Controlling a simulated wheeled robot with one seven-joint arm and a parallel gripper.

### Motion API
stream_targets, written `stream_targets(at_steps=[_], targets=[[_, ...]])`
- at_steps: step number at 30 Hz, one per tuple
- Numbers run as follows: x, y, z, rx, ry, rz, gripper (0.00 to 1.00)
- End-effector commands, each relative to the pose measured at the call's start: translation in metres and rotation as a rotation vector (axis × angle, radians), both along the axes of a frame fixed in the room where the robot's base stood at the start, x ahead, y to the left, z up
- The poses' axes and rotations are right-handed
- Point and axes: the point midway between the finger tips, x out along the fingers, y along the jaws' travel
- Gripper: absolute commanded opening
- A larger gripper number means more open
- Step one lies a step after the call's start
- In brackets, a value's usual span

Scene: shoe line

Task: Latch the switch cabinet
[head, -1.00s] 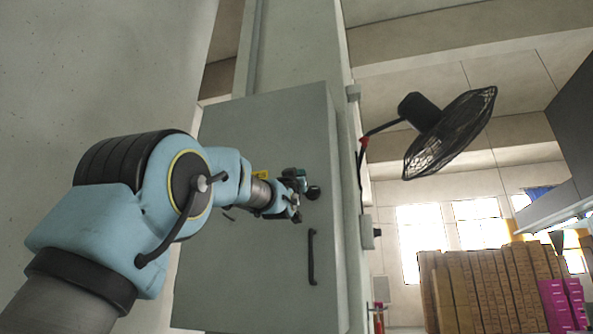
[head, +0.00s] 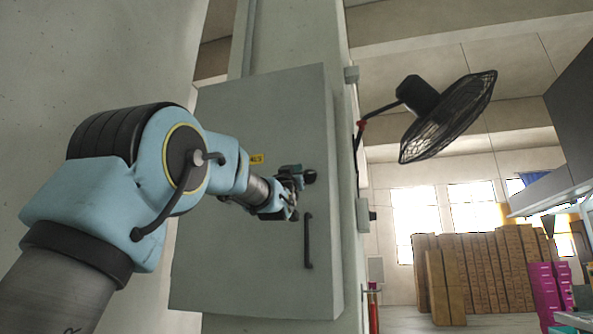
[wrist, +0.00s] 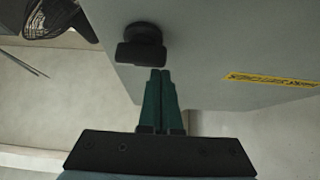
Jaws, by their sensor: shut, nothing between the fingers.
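The grey switch cabinet (head: 235,130) is on the wall in the middle of the head view, with a black upright bar handle (head: 308,241) near its right edge. A black latch knob (head: 309,176) sits above the handle. It shows larger in the wrist view (wrist: 142,45), as a round base with a bar across it. My gripper (head: 294,190) is at the cabinet front, left of and slightly below the knob. In the wrist view its two teal fingers (wrist: 160,74) are together and empty, with tips close to the knob's bar. I cannot tell whether they touch it.
A yellow label (head: 257,159) is on the cabinet, partly beside my arm. A black fan (head: 445,112) juts out to the right of the cabinet. Stacked brown boxes (head: 480,272) and pink boxes (head: 543,290) stand at the far right.

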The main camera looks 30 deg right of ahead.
Motion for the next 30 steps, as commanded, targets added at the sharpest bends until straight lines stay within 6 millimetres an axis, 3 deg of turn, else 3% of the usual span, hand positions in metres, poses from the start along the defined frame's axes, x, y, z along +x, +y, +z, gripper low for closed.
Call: stream_targets(at_steps=[30], targets=[[0.0003, -0.0004, -0.0057, -0.145, 0.136, -0.001, 0.0]])
